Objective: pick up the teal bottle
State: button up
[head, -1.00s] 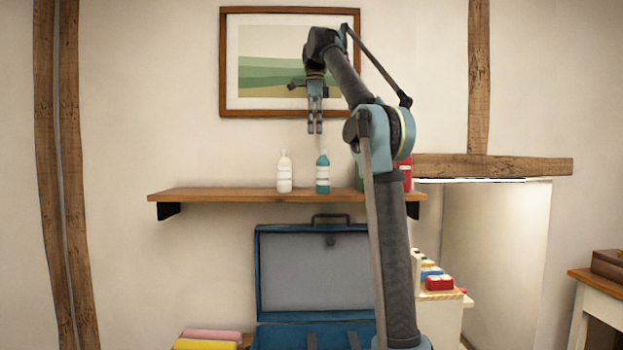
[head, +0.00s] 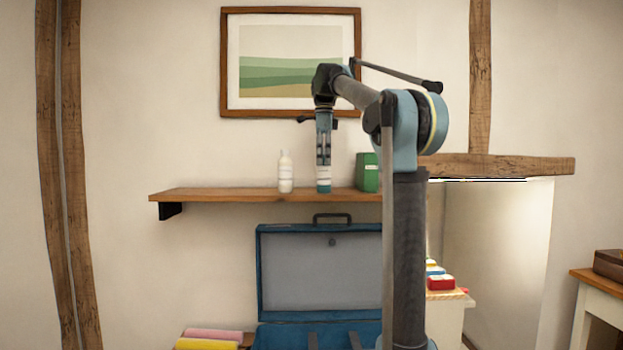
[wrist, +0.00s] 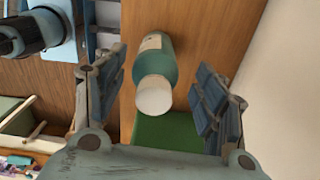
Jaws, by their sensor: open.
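The teal bottle (head: 324,186) stands upright on the wooden wall shelf, mostly hidden behind my gripper in the head view. In the wrist view the bottle (wrist: 157,62) shows its teal body, a pale label and a white cap. My gripper (head: 323,163) points down in front of or over the bottle. In the wrist view my gripper (wrist: 160,98) is open, with one finger on each side of the bottle's cap and a gap on both sides. I cannot tell how far down the fingers reach along the bottle.
A white bottle (head: 286,172) stands left of the teal one on the shelf (head: 230,194). A green box (head: 367,173) stands close on the right. A framed picture (head: 290,62) hangs above. An open blue suitcase (head: 318,270) lies below. The shelf's left end is clear.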

aim_at(323, 173)
jog(key=shift+s+a+f, duration=0.1)
jog(key=shift+f, duration=1.2)
jog(key=shift+s+f, duration=0.1)
jog(key=shift+f, duration=1.2)
jog(key=c, duration=1.3)
